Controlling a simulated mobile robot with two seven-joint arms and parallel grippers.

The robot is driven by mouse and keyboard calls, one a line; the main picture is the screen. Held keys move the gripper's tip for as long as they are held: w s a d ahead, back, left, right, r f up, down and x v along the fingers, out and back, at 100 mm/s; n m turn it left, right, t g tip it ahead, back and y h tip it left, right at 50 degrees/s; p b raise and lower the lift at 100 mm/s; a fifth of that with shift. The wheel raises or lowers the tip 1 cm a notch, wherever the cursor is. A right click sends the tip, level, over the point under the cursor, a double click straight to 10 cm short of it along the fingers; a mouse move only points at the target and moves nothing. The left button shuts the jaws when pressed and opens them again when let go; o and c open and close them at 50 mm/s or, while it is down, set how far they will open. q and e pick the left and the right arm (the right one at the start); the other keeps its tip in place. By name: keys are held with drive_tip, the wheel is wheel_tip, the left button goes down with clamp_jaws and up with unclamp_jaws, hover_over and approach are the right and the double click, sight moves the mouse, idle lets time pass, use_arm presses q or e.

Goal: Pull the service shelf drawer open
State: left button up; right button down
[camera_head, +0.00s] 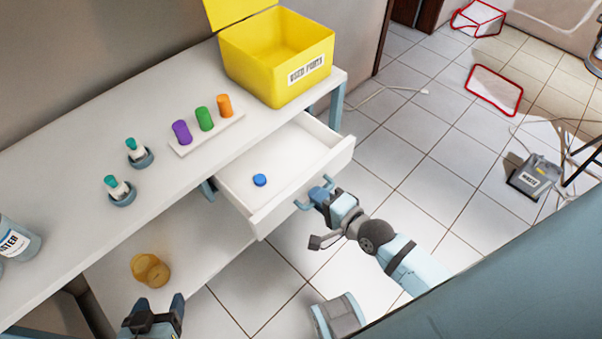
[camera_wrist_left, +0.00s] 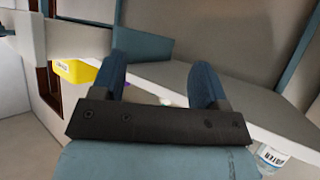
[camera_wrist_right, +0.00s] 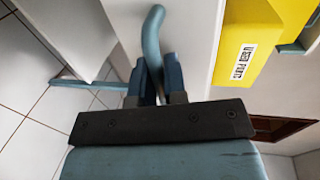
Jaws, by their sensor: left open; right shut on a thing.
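The white service shelf drawer (camera_head: 288,166) stands pulled out from under the shelf top, with a small blue round piece (camera_head: 260,180) lying inside. Its blue bar handle (camera_head: 304,205) is on the front face. My right gripper (camera_head: 326,192) is shut on this handle; in the right wrist view the handle (camera_wrist_right: 153,35) passes between the fingers (camera_wrist_right: 157,75). My left gripper (camera_head: 153,310) is open and empty at the bottom of the head view, in front of the shelf and apart from the drawer. Its fingers (camera_wrist_left: 165,80) are spread in the left wrist view.
The shelf top (camera_head: 80,160) bears a yellow used-parts bin (camera_head: 270,55), a tray (camera_head: 185,150) with coloured cylinders, small bottles in holders (camera_head: 122,198) and a water bottle (camera_head: 12,240). An amber jar (camera_head: 150,270) sits on the lower shelf.

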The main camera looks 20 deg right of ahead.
use_arm(q)
drive_tip(key=shift+a+p, duration=0.15)
drive_tip(key=shift+p, duration=0.25)
use_arm(e)
drive_tip(key=shift+f+v, duration=0.15)
drive_tip(key=shift+v, duration=0.65)
drive_tip(key=shift+f+v, duration=0.2)
drive_tip(key=shift+v, duration=0.6)
drive_tip(key=c, duration=1.2)
unclamp_jaws()
use_arm(q)
drive_tip(key=shift+s+r+p, duration=0.1)
drive_tip(key=shift+r+p, duration=0.1)
drive_tip(key=shift+p, duration=0.5)
use_arm(e)
drive_tip(key=shift+v, duration=6.95)
use_arm(q)
drive_tip(key=shift+r, duration=0.25)
